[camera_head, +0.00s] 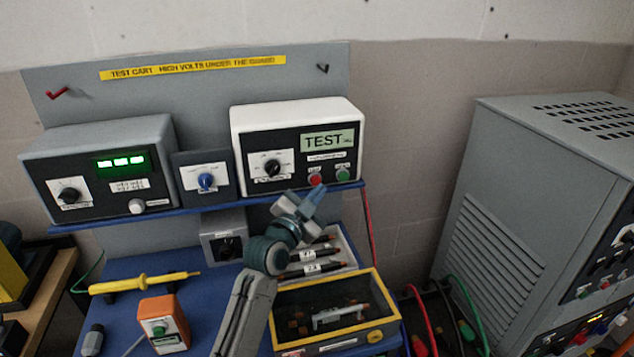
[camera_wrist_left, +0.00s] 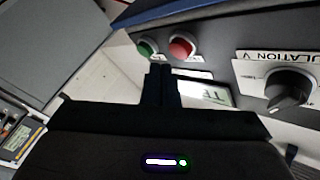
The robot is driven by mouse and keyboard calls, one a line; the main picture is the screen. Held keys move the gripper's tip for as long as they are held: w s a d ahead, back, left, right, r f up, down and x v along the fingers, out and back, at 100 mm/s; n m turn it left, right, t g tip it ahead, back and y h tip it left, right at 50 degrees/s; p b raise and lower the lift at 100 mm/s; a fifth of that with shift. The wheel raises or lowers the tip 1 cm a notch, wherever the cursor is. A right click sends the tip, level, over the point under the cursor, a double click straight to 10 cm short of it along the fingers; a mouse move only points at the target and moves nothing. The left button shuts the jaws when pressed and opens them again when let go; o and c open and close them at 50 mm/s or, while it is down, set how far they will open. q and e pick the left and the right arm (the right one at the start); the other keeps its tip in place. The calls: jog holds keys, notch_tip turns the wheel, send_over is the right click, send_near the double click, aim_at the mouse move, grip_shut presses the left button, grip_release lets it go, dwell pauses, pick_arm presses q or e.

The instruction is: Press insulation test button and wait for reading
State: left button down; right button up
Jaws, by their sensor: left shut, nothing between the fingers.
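A red button (camera_head: 316,180) and a green button (camera_head: 343,174) sit below the screen. My left gripper (camera_head: 319,190) is shut and empty, its fingertips just below and in front of the buttons. In the left wrist view, which looks upside down, the fingertips (camera_wrist_left: 160,68) point between the green button (camera_wrist_left: 147,47) and the red button (camera_wrist_left: 181,46). I cannot tell whether they touch the panel. The tester's dial (camera_wrist_left: 290,88) is at right.
A grey meter (camera_head: 100,165) with a green lit display stands left on the shelf, beside a small blue-knob box (camera_head: 203,178). A yellow-rimmed tray (camera_head: 335,308), a yellow probe (camera_head: 145,283) and an orange box (camera_head: 164,325) are below. A grey cabinet (camera_head: 535,190) stands right.

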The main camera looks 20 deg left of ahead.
pick_arm(q)
jog(key=s+d, duration=0.3)
jog(key=s, duration=0.2)
jog(key=shift+d, duration=0.2)
dwell(0.3)
jog(key=shift+f, duration=0.1)
dwell(0.6)
